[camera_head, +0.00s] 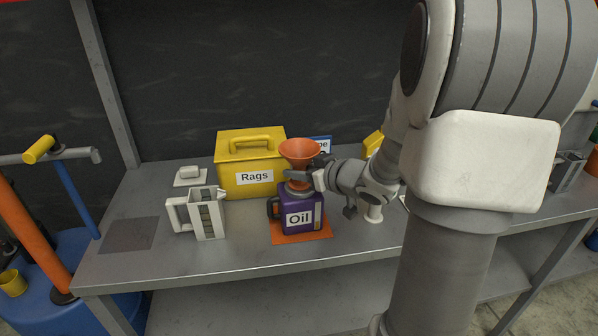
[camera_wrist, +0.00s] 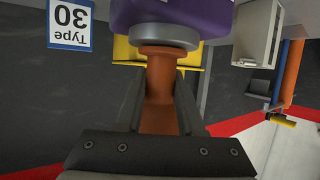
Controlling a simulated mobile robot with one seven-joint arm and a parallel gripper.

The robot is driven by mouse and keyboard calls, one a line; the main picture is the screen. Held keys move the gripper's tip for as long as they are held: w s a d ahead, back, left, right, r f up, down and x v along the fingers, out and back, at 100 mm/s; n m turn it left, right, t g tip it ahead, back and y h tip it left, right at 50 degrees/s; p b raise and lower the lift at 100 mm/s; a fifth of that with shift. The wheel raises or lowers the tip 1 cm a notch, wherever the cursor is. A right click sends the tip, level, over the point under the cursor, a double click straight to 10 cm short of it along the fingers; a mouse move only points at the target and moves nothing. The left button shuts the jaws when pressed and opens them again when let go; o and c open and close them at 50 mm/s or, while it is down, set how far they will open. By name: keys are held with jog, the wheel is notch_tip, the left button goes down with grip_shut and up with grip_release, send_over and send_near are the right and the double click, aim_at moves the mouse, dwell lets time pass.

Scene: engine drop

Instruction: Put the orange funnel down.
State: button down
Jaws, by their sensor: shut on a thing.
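The orange funnel (camera_head: 299,152) is upright, its wide cone above the purple oil jug (camera_head: 301,218) on the bench. My gripper (camera_head: 304,178) is shut on the funnel's lower part, coming in from the right. In the wrist view, which is upside down, the funnel (camera_wrist: 160,100) lies between the two fingers (camera_wrist: 160,78). Its orange end there meets the grey ring (camera_wrist: 163,40) at the top of the jug (camera_wrist: 170,15). I cannot tell whether the spout is inside the jug's neck.
The jug stands on an orange mat (camera_head: 302,237). Left of it are a grey-white pitcher (camera_head: 206,214), a white lid-like piece (camera_head: 190,175) and a dark grey square (camera_head: 128,234) with nothing on it. A yellow rags box (camera_head: 236,158) stands behind. A blue sign (camera_wrist: 70,24) is near.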

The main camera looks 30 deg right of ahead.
jog(key=shift+f, duration=0.15)
jog(key=c, duration=0.5)
grip_release()
jog(key=shift+r, duration=0.3)
jog(key=p+v, duration=0.3)
jog(key=v, duration=0.9)
jog(key=shift+f, duration=0.15)
